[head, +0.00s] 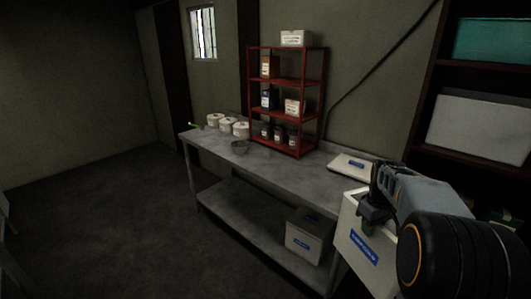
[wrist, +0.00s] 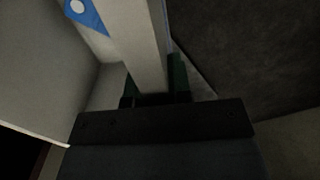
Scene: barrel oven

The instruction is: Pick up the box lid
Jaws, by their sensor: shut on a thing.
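My gripper (head: 371,220) is at the right of the head view, shut on the upper wall of a white box (head: 352,232) with a blue label. In the wrist view the dark fingers with green pads (wrist: 155,88) clamp both sides of a pale wall (wrist: 138,45). A flat white lid-like piece (head: 340,164) with a blue label lies on the right end of the table, behind my gripper and apart from it. My arm hides the right part of the held box. Its underside is out of the head view.
Open floor (head: 100,220) lies left.

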